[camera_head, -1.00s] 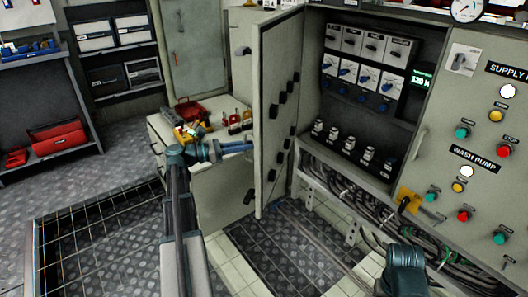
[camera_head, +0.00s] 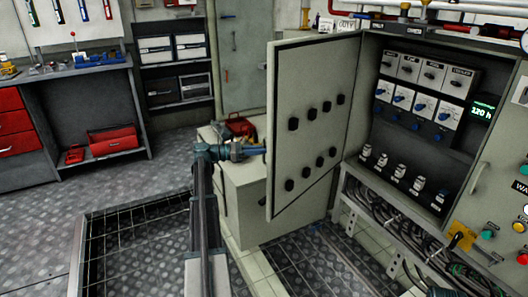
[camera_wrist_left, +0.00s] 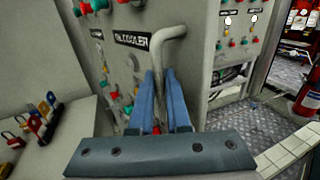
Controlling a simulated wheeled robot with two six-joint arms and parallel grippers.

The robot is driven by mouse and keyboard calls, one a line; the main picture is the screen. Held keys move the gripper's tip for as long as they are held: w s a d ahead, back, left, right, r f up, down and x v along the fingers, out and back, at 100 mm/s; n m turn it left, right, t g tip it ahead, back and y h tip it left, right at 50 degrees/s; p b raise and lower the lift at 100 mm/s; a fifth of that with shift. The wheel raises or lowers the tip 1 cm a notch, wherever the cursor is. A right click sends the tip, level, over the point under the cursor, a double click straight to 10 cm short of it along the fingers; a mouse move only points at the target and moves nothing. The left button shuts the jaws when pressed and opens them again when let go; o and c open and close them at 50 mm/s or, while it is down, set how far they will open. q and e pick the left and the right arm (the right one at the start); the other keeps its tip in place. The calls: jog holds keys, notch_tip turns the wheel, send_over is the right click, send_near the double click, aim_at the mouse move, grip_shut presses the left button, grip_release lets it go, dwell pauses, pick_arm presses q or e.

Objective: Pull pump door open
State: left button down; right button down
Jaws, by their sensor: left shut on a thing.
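The pump door (camera_head: 312,115) is a pale grey panel hinged on the left side of the control cabinet. It stands swung open, its inner face with several black knobs towards me in the head view. My left gripper (camera_head: 259,151) is at the door's free left edge. In the left wrist view its blue fingers (camera_wrist_left: 163,105) are shut around the bent grey handle (camera_wrist_left: 172,42) on the door's outer face (camera_wrist_left: 115,62). The fingertips are partly hidden behind the door in the head view.
The open cabinet (camera_head: 375,120) shows meters, switches and cables. A grey low cabinet (camera_head: 252,205) with a red item on top stands close behind my left gripper. A workbench (camera_head: 75,78) is at the far left. The patterned metal floor (camera_head: 140,170) there is clear.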

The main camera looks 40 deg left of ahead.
pick_arm(q)
jog(key=shift+w, duration=0.1)
jog(key=c, duration=0.9)
grip_release()
jog(key=shift+w, duration=0.1)
jog(key=v, duration=1.4)
jog(key=shift+d, duration=0.15)
